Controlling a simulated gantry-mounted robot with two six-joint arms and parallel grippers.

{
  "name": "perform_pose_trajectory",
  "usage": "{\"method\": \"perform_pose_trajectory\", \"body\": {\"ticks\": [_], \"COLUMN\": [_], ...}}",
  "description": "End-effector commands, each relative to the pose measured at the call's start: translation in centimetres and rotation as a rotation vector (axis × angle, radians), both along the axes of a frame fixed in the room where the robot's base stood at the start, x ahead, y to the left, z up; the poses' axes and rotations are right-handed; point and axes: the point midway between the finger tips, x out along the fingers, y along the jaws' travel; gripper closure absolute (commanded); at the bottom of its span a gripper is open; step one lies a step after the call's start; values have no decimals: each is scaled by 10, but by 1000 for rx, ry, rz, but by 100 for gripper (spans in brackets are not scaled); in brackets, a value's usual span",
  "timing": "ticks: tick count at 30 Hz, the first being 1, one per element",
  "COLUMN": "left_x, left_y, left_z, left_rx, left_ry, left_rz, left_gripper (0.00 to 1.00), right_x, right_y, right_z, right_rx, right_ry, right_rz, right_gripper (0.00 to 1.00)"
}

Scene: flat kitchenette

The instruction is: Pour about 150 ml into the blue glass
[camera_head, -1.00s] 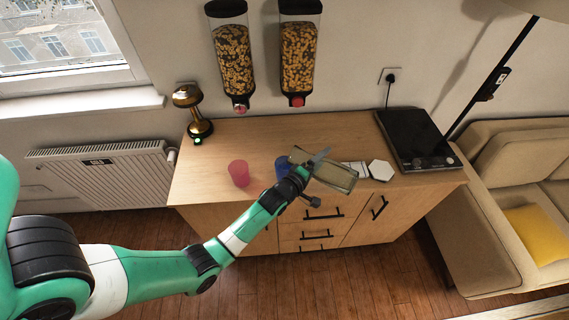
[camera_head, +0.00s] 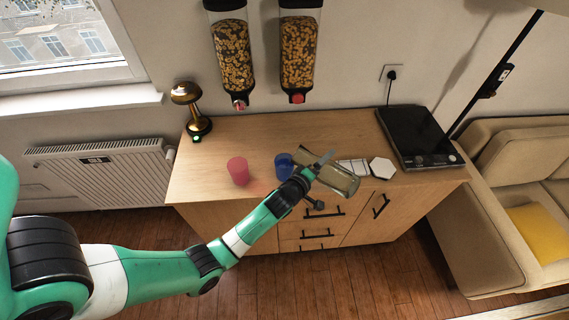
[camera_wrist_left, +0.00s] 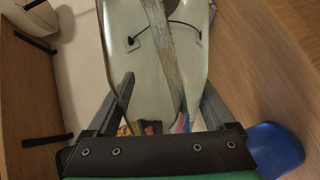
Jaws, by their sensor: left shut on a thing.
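A blue glass (camera_head: 283,166) stands upright on the wooden cabinet top, partly covered by my left wrist. It also shows at the lower right of the left wrist view (camera_wrist_left: 276,148). My left gripper (camera_head: 321,168) is shut on a clear, slightly greenish glass container (camera_head: 341,181), just right of the blue glass. The container looks tilted, lying across the cabinet's front edge, and fills the middle of the left wrist view (camera_wrist_left: 150,65) between the two fingers. The liquid level in it and the inside of the blue glass cannot be made out. My right gripper is not in view.
A pink glass (camera_head: 238,171) stands left of the blue one. A brass lamp (camera_head: 191,110), white tiles (camera_head: 381,168) and a black hob (camera_head: 417,138) are on the cabinet top (camera_head: 260,130). Two cereal dispensers (camera_head: 299,55) hang above. The back middle is clear.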

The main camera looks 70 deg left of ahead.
Motion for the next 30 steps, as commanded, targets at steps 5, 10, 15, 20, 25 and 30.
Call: {"method": "perform_pose_trajectory", "body": {"ticks": [5,10,15,20,25,30], "left_x": [1,0,-1,-1,-1,-1], "left_y": [0,2,3,3,3,3], "left_z": [1,-11,-10,-10,-10,-10], "left_rx": [18,104,122,121,121,120], "left_ry": [5,75,92,91,91,91], "left_rz": [0,4,5,5,5,6], "left_gripper": [100,100,100,100,100,100], "right_x": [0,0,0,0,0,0], "right_y": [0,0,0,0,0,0], "right_z": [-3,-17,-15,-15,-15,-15], "right_rx": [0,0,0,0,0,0], "right_ry": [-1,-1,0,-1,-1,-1], "right_rz": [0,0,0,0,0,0], "right_gripper": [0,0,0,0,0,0]}}
